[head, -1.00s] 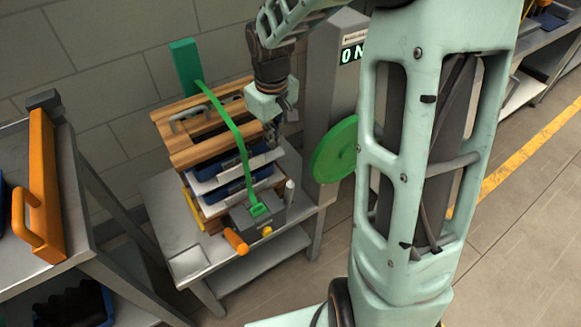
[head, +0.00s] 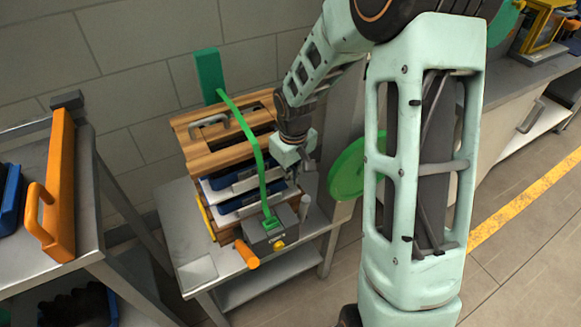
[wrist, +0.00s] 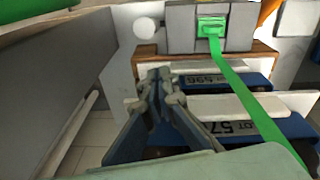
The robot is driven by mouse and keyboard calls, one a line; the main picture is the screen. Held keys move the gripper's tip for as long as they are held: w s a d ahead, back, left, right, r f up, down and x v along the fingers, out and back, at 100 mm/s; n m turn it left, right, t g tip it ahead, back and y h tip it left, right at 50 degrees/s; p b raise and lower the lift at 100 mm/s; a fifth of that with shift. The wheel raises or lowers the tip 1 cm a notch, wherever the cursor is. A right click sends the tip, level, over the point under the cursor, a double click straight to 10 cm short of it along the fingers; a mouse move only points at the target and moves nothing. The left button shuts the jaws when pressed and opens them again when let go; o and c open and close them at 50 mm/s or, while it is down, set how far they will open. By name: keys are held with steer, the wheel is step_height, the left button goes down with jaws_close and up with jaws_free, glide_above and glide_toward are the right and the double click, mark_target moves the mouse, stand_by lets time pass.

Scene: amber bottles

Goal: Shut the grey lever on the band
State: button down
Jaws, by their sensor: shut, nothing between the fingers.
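A green band (head: 252,150) runs over the stack and down its front to a grey block (head: 273,240) with a green buckle. A grey lever (head: 304,206) stands upright at the right side of this block. In the wrist view, a pale round knob (wrist: 146,27), apparently the lever's end, shows beside the grey block (wrist: 181,30). My gripper (head: 312,172) is shut and empty, above and behind the lever at the stack's right side. In the wrist view its fingertips (wrist: 161,76) are together, apart from the knob.
An orange handle (head: 247,254) sticks out from the block. Another bench (head: 40,255) stands at the left.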

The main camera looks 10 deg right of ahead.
mark_target(303, 210)
steer(key=shift+s+d+f, duration=0.2)
steer(key=shift+s+d, duration=0.2)
steer(key=shift+s, duration=0.3)
steer(key=shift+s+d+f, duration=0.15)
steer(key=shift+s+d, duration=0.25)
steer(key=shift+s, duration=0.3)
steer(key=shift+s, duration=0.1)
